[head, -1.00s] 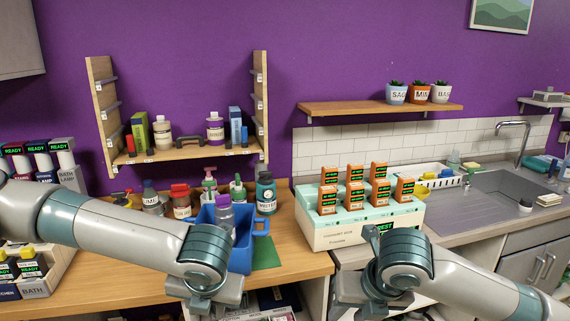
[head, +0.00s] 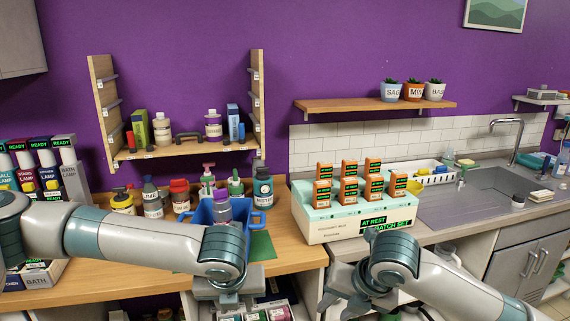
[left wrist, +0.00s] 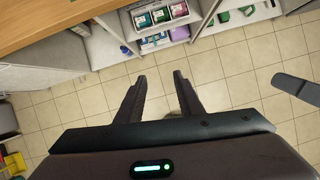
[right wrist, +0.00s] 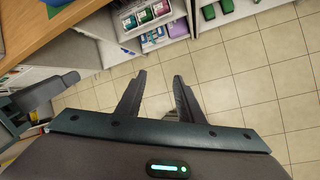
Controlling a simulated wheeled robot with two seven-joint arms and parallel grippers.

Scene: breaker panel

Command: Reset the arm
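My right gripper (head: 345,298) hangs low in front of the counter in the head view, below the pale green box. In the right wrist view its two fingers (right wrist: 160,76) stand apart with only floor and lower shelf between and beyond them. My left gripper (head: 232,300) hangs low in front of the wooden counter, below the blue container; its tips are not clear in the head view. In the left wrist view its fingers (left wrist: 160,76) stand apart with nothing between them. Both arms are bent, with both grippers empty and clear of the counter.
A blue container (head: 207,212) with a purple-capped bottle stands near the counter edge (head: 290,248). A pale green box (head: 330,226) holds several orange packs; its front labels include AT REST. A wall shelf (head: 190,152) holds bottles. Open tiled floor (right wrist: 250,75) lies below.

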